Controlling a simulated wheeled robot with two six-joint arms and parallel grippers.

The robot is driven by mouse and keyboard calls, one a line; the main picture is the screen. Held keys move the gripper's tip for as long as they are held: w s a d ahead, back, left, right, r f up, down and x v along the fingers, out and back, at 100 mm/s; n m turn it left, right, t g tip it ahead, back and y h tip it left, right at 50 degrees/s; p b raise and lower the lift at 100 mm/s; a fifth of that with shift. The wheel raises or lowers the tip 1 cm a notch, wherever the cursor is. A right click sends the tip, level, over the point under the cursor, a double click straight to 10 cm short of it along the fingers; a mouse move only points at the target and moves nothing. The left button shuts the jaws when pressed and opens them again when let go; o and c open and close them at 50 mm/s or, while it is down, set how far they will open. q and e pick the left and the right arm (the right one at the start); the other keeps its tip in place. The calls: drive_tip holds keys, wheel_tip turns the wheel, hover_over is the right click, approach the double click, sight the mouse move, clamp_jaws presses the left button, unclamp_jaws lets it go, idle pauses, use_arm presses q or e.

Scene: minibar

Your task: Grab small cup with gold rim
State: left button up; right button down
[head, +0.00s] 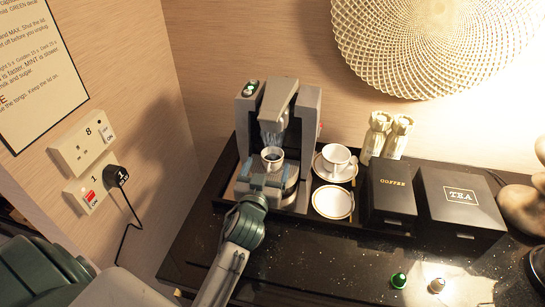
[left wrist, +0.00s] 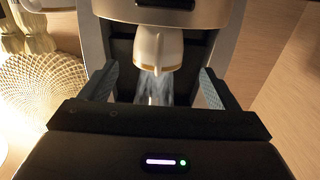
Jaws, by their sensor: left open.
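A small white cup (head: 272,154) with dark liquid in it stands under the spout of the grey coffee machine (head: 301,112). In the left wrist view the cup (left wrist: 158,46) appears upside down, with a gold band along its rim. My left gripper (head: 267,183) is open just in front of the cup. In the left wrist view the fingers of this gripper (left wrist: 160,84) are spread left and right, with the cup between and beyond them. I cannot tell whether they touch it. A second white cup (head: 335,154) stands on a saucer to the right. My right gripper is not in view.
An empty gold-rimmed saucer (head: 333,203) lies right of the machine. Black coffee (head: 392,184) and tea (head: 461,196) boxes stand further right. Green (head: 399,280) and pale (head: 437,285) capsules sit at the front.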

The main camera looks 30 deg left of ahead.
sight(270, 162)
use_arm(q)
drive_tip(key=p+x, duration=0.1)
drive_tip(key=x, duration=0.2)
drive_tip(key=shift+w+d+r, duration=0.1)
drive_tip(key=shift+w+r, duration=0.05)
drive_tip(key=shift+w, duration=0.2)
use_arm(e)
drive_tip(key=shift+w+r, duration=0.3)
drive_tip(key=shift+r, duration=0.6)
use_arm(q)
drive_tip(key=c, duration=1.2)
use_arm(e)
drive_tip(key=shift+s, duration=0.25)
use_arm(q)
drive_tip(key=shift+r, duration=0.1)
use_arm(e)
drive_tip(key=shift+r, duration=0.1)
